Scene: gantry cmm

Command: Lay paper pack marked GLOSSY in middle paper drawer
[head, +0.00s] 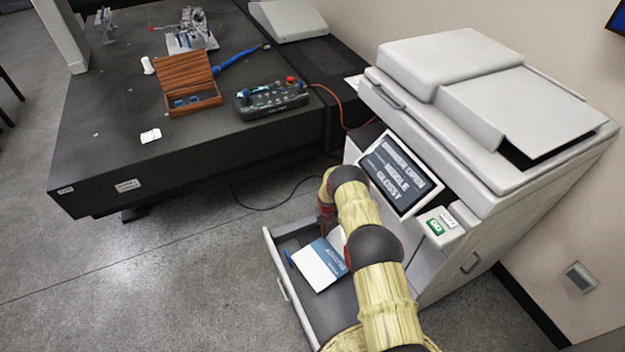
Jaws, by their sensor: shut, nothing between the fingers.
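A white and blue paper pack (318,268) lies flat inside a pulled-out drawer (278,278) of the printer. It sits at a slant, and its small print is too blurred to read. The printer's screen (400,173) reads DRAWER OPEN, MIDDLE, GLOSSY. My arm reaches up across the drawer from the bottom and bends down over its inner end, covering part of the pack and drawer. My gripper's fingers are hidden behind the arm, so I cannot see whether they touch the pack.
The printer (430,130) stands against the wall, with a green button (435,226) beside the screen. The floor left of the drawer is clear.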

